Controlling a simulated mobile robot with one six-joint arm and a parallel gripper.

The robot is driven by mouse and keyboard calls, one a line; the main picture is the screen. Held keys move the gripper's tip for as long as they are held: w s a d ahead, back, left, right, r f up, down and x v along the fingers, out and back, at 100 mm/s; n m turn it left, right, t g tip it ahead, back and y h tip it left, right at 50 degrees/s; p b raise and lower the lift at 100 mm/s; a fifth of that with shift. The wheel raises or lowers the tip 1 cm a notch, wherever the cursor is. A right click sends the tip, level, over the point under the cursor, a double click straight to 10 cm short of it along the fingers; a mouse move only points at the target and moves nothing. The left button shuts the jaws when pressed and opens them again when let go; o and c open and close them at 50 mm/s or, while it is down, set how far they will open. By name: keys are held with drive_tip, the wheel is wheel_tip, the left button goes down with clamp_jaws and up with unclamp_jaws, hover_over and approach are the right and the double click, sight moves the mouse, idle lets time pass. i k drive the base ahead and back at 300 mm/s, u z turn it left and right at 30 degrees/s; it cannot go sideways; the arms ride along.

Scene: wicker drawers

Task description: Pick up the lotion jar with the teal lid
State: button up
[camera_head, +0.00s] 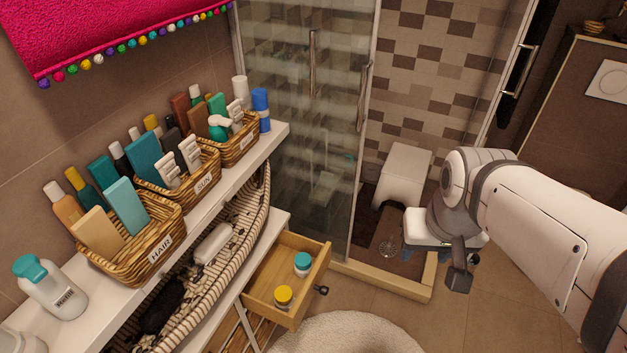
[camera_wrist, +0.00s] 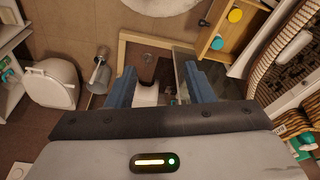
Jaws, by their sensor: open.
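The lotion jar with the teal lid (camera_head: 302,262) stands upright in the open wooden drawer (camera_head: 262,291), near its far right corner. Its teal lid also shows in the wrist view (camera_wrist: 217,43), at the upper right. A similar jar with a yellow lid (camera_head: 283,297) stands in the same drawer, nearer the front of the picture; it also shows in the wrist view (camera_wrist: 235,15). My gripper (camera_head: 459,280) is open and empty, well to the right of the drawer and apart from both jars. In the wrist view its two blue-grey fingers (camera_wrist: 160,82) are spread apart with nothing held between them.
A shelf (camera_head: 208,212) with wicker baskets of bottles stands above and left of the drawer. A glass shower screen (camera_head: 305,110) rises behind it. A round pale rug (camera_head: 345,335) lies in front. Tiled floor (camera_head: 395,312) lies clear between drawer and gripper.

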sight(303, 273)
drive_tip(key=u, duration=3.1)
drive_tip(key=k, duration=0.8)
drive_tip(key=z, duration=1.45)
drive_tip(key=i, duration=1)
drive_tip(key=u, duration=0.05)
